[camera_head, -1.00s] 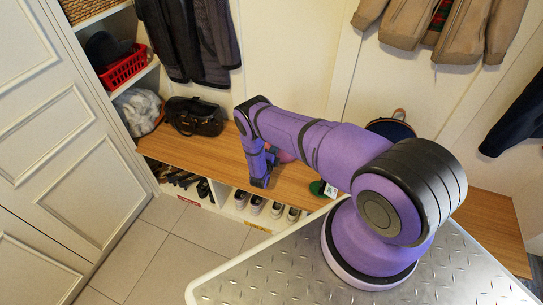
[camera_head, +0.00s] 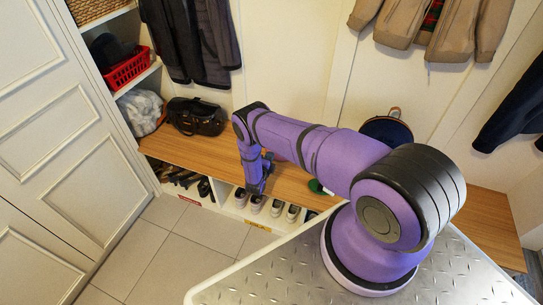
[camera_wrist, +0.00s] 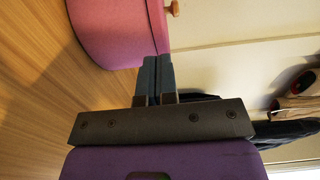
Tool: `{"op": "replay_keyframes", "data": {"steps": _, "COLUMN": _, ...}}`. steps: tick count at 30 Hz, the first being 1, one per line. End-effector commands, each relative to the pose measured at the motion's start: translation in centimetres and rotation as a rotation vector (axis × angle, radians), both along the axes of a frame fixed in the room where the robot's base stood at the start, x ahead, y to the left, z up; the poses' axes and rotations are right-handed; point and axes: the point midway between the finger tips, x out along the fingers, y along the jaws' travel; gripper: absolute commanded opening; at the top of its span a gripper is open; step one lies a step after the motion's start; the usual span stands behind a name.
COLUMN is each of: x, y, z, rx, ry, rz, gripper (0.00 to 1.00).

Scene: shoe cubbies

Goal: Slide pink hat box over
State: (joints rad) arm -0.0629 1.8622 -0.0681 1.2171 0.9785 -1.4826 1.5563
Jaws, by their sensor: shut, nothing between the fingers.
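The pink hat box (camera_wrist: 122,30) stands on the wooden bench and shows at the upper left of the wrist view, with a curved side. In the head view it is almost wholly hidden behind my arm. My gripper (camera_wrist: 158,62) is shut and empty, with its two dark fingers together right beside the hat box's edge. I cannot tell whether they touch it.
The wooden bench (camera_head: 190,151) has a black handbag (camera_head: 196,116) at its left end. A dark round bag (camera_head: 387,130) and a green item (camera_head: 317,187) are on the bench near my arm. Shoes (camera_head: 275,207) fill cubbies below. Coats hang above.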

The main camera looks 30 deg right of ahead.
Motion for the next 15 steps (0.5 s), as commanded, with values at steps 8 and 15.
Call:
{"op": "replay_keyframes", "data": {"steps": 8, "x": -2.4, "y": 3.0, "z": 0.0, "rx": 0.001, "ry": 0.002, "rz": 0.001, "gripper": 0.0}}
{"op": "replay_keyframes", "data": {"steps": 15, "x": -4.6, "y": 5.7, "z": 0.0, "rx": 0.001, "ry": 0.002, "rz": 0.001, "gripper": 0.0}}
